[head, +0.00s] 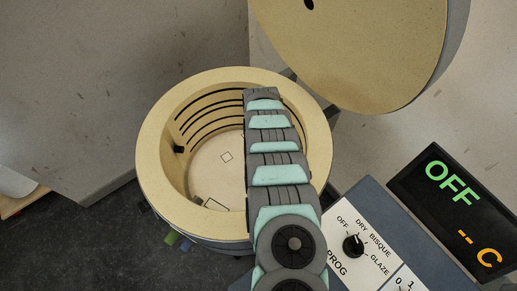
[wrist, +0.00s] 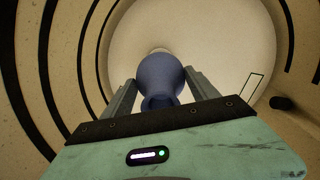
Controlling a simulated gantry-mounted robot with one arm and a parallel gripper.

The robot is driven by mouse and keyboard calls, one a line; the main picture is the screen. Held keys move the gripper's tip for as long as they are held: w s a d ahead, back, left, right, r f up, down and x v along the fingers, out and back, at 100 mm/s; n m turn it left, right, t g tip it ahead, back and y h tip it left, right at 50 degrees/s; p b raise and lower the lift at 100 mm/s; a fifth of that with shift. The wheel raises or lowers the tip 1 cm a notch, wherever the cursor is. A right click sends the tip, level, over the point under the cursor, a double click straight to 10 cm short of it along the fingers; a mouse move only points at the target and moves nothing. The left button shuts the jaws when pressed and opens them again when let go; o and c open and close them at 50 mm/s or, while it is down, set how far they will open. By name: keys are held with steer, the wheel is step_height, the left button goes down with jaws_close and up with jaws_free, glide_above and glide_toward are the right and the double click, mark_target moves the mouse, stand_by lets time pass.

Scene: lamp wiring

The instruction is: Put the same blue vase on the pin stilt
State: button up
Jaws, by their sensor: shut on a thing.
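In the wrist view, a blue vase (wrist: 160,77) is between the two fingers of my gripper (wrist: 160,88), which is shut on it. The vase is inside the round kiln chamber, with its open mouth toward the wrist camera. Whether its foot touches anything below is hidden. In the head view, my arm reaches down into the kiln (head: 152,155) and hides the vase and gripper. I cannot make out a pin stilt; square outlines (head: 226,157) show on the pale kiln floor (head: 215,180).
The round kiln lid (head: 360,50) stands open at the upper right. The chamber wall has dark grooves and a small dark peg (head: 179,149), close around my arm. A control panel with a knob (head: 353,245) and a display (head: 452,205) reading OFF is at the lower right.

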step_height(320, 180, down, 2)
steer(key=shift+s+a+f, duration=0.1)
steer(key=shift+f, duration=0.05)
steer(key=shift+b, duration=0.35)
steer(key=o, duration=1.8)
steer(key=shift+o, duration=0.2)
step_height(320, 180, up, 12)
steer(key=p, duration=0.4)
